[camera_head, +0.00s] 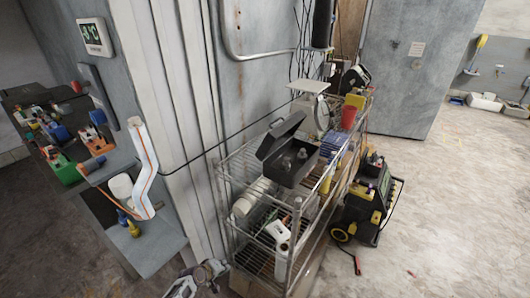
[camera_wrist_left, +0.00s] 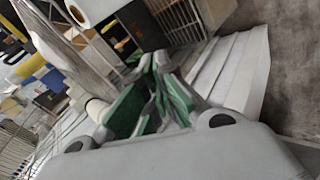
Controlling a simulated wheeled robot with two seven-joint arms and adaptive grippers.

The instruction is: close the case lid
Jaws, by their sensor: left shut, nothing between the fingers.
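The dark grey case (camera_head: 287,176) stands on the top shelf of the wire rack. Its lid (camera_head: 280,136) is raised and tilted back on the left, so the case is open. Small grey items show inside it. My left gripper (camera_head: 208,270) is at the bottom edge of the head view, low and to the left of the rack, well apart from the case. In the left wrist view, my left gripper (camera_wrist_left: 158,66) has its green-padded fingers together, with nothing between them. I cannot clearly make out the case in that view. My right gripper is not in view.
The wire rack (camera_head: 297,203) has posts and shelf edges between my left gripper and the case. A scale (camera_head: 309,87) and a red cup (camera_head: 348,117) stand behind the case. A black-and-yellow machine (camera_head: 366,205) stands right of the rack. The floor further right is clear.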

